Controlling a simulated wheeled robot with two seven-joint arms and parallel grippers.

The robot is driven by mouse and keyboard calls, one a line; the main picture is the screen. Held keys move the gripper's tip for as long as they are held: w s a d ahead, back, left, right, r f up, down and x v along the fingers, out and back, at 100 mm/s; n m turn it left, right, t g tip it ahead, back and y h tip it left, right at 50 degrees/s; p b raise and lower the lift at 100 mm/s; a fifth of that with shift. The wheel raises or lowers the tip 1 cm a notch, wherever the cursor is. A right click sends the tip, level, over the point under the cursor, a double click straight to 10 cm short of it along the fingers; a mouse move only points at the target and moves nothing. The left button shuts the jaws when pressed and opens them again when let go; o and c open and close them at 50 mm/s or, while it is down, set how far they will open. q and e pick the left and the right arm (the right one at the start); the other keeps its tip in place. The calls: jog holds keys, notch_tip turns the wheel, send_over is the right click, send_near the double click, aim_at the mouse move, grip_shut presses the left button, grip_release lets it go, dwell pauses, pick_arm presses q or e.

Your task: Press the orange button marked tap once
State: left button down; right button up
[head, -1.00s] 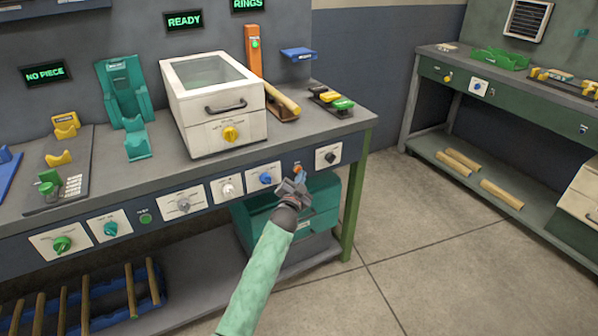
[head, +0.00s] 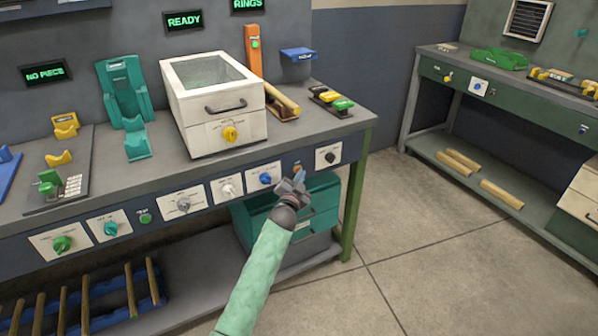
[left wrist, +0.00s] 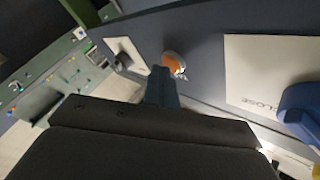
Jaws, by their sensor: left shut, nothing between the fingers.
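The orange button (head: 297,168) is a small round knob on the dark front panel of the bench, between the blue knob and the black knob. In the left wrist view the orange button (left wrist: 174,62) shows just past my fingertips, with small pale marks at its edge that are too blurred to read. My left gripper (head: 300,177) is shut and empty, its tips just below and in front of the button. In the left wrist view the shut fingers (left wrist: 160,76) end close beside it; I cannot tell whether they touch. My right gripper is not in view.
A blue knob (head: 265,178) on a white plate sits left of the button and a black knob (head: 329,157) right of it. A teal bin (head: 322,200) stands under the bench behind my gripper. The floor (head: 430,220) to the right is clear.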

pick_arm(q)
jog(key=shift+s+d, duration=0.4)
jog(key=shift+s, duration=0.3)
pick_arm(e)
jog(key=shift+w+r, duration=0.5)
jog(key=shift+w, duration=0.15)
pick_arm(q)
jog(key=s+d, duration=0.1)
jog(key=s, duration=0.1)
jog(key=s+d+p, duration=0.1)
jog(key=s, duration=0.1)
jog(key=shift+s+d+p, duration=0.2)
jog(key=shift+p, duration=0.1)
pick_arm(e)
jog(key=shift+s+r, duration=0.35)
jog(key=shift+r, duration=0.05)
